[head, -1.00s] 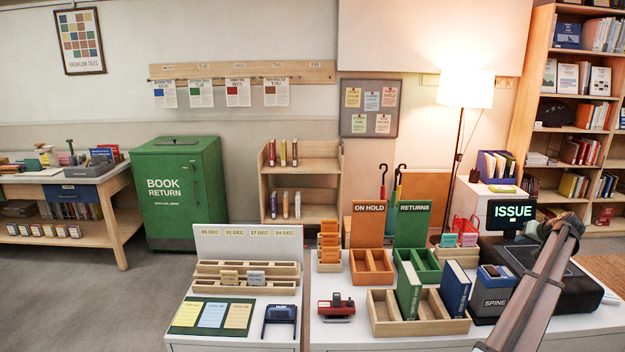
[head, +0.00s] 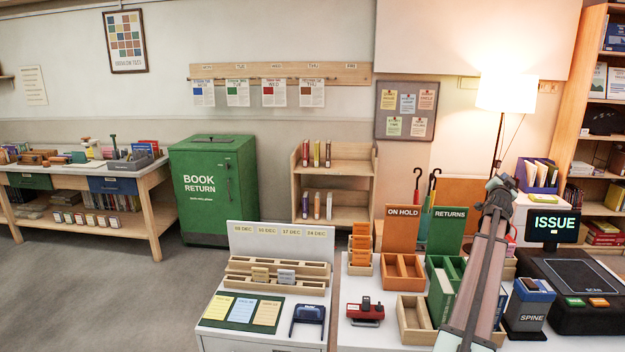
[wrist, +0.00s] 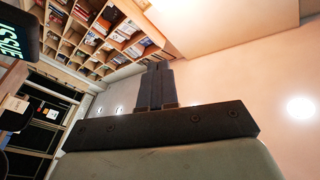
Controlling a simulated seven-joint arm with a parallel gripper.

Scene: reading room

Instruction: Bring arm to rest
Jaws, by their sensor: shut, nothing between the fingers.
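My gripper (wrist: 155,85) shows in the wrist view, its two dark fingers together and empty. The fingers stand out from a wide dark bar and have open air around them, with shelves and a pale wall behind. In the head view my arm rises from the bottom edge, right of centre, in front of the desk. I cannot make out the fingers in the head view.
Open floor (head: 90,285) lies at the left.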

